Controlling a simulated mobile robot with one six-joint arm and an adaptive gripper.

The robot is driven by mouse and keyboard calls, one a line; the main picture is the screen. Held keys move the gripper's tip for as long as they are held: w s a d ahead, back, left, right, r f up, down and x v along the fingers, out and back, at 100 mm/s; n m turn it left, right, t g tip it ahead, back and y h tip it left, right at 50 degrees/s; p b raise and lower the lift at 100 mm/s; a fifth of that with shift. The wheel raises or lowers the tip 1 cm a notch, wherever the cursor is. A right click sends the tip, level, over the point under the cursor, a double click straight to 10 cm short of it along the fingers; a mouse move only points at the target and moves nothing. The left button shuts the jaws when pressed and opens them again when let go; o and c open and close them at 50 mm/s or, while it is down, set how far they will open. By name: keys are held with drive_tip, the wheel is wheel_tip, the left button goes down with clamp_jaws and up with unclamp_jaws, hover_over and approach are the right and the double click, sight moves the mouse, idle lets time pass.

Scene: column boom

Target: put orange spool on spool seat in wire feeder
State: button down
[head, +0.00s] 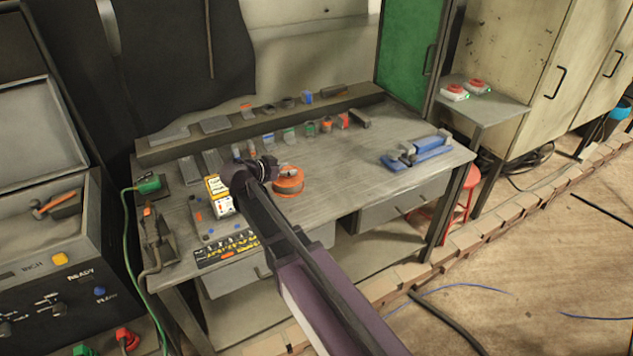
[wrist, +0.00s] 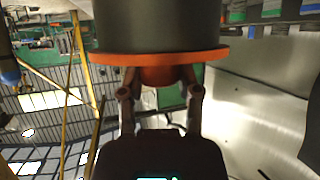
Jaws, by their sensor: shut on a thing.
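The orange spool (head: 288,186) shows in the head view at my gripper (head: 276,170), over the left-middle of the workbench. In the wrist view the spool (wrist: 160,57) has an orange flange and a wide dark body, and it fills the top centre. My gripper (wrist: 160,76) is shut on the orange hub below the flange, one finger on each side. A dark machine (head: 45,268) marked INCH and READY stands at the left edge and looks like the wire feeder. I cannot make out its spool seat.
The workbench (head: 350,160) holds several small parts along its back. A yellow-and-white box (head: 219,196) stands left of my gripper. Blue clamp-like parts (head: 418,152) lie at the right. A hammer-like tool (head: 55,205) lies on the dark machine. A green cable (head: 127,240) hangs between machine and bench.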

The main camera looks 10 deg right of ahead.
drive_tip(key=shift+s+a+f, duration=0.15)
drive_tip(key=shift+s+a, duration=0.35)
drive_tip(key=shift+s, duration=0.3)
drive_tip(key=b, duration=0.2)
hover_over(317, 178)
drive_tip(key=shift+s+a+f, duration=0.3)
drive_tip(key=shift+a+f, duration=0.1)
drive_tip(key=shift+f, duration=0.3)
drive_tip(key=shift+w, duration=0.1)
drive_tip(key=shift+w+d+f+b, duration=0.1)
drive_tip(key=shift+d+f+b, duration=0.05)
drive_tip(key=shift+f+b, duration=0.45)
drive_tip(key=shift+w+d+f+b, duration=0.15)
drive_tip(key=shift+d+f+b, duration=0.05)
drive_tip(key=shift+f+b, duration=0.4)
drive_tip(key=shift+w+d+f+b, duration=0.1)
drive_tip(key=shift+d+f+b, duration=0.05)
drive_tip(key=shift+f+b, duration=0.4)
drive_tip(key=shift+f, duration=0.1)
drive_tip(key=shift+c, duration=1.5)
unclamp_jaws()
